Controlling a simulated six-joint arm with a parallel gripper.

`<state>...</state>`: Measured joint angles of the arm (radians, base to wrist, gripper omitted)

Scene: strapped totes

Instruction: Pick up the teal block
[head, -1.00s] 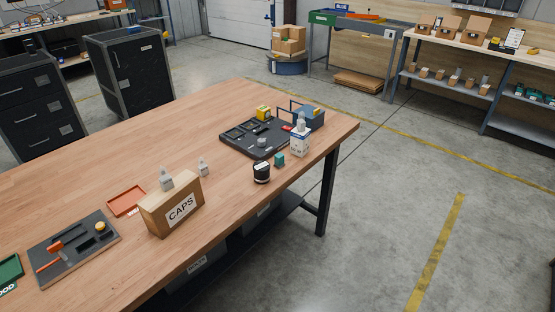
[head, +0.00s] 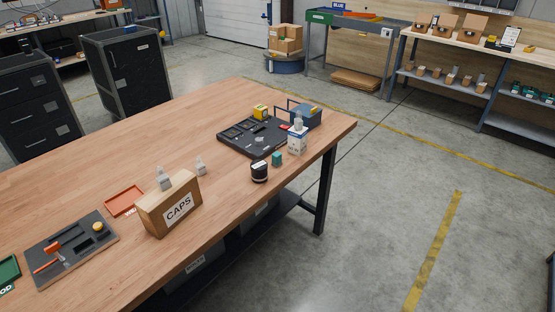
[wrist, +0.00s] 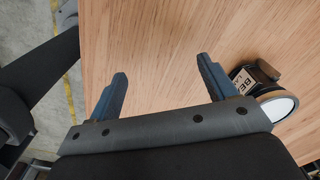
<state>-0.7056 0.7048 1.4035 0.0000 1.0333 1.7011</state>
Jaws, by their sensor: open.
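The teal block (head: 277,158) stands on the wooden table (head: 150,150) near its right front edge in the head view. It is just right of a dark round container with a light band (head: 259,171) and in front of the black tray (head: 252,137). My gripper (wrist: 160,85) shows only in the wrist view. Its two blue fingers are apart, with bare wood between and beyond them. The round container (wrist: 268,95) is right of the right finger. I do not see the teal block in the wrist view.
A white bottle box (head: 298,140) stands right behind the block, with a blue-grey tote (head: 305,116) beyond. The CAPS box (head: 170,204), an orange tray (head: 124,201) and a tool board (head: 72,248) lie at the left. The table middle is clear.

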